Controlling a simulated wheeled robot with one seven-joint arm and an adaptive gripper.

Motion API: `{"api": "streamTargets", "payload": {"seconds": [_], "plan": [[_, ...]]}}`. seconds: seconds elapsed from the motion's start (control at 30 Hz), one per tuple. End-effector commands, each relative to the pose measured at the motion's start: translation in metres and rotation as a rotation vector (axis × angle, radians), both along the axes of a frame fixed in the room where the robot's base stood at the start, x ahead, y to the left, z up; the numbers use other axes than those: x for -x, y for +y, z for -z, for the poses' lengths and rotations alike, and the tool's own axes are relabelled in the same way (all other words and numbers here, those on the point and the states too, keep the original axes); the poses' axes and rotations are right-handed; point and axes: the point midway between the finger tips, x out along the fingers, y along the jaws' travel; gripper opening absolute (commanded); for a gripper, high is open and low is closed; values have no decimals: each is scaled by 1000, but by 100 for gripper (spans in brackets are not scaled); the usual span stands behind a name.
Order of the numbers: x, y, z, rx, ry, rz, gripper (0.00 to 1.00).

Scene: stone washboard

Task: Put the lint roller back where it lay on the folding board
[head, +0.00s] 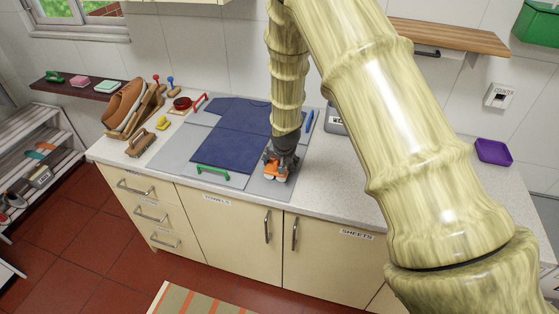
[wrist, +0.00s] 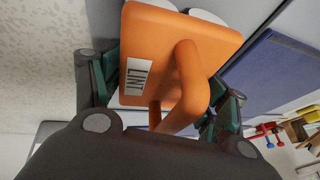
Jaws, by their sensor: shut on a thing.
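The lint roller (head: 272,169) is an orange block with a looped handle and pale rollers under it. In the wrist view the lint roller (wrist: 170,42) fills the upper middle and bears a white LINT label. My gripper (head: 280,158) is shut on its orange handle, with green-lined fingers on both sides. The grey folding board (head: 176,156) lies on the counter with a dark blue cloth (head: 225,149) spread over its middle. The lint roller is at the board's right panel, right of the cloth. I cannot tell whether its rollers touch the panel.
A green handle (head: 213,172) stands at the board's front edge and a red handle (head: 199,103) at its back left. A brush (head: 141,143), a yellow item (head: 162,123) and a brown basket (head: 124,105) sit left.

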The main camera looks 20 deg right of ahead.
Motion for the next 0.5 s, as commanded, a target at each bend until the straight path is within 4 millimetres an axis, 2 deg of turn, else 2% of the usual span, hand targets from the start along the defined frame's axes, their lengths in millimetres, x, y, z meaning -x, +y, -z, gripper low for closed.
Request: {"api": "streamTargets", "payload": {"seconds": [0.3, 0.33, 0.43, 0.5], "plan": [[0, 0, 3, 0, -1, 1, 39], [0, 0, 3, 0, 0, 1, 75], [0, 0, 2, 0, 0, 1, 94], [0, 0, 2, 0, 0, 1, 95]]}}
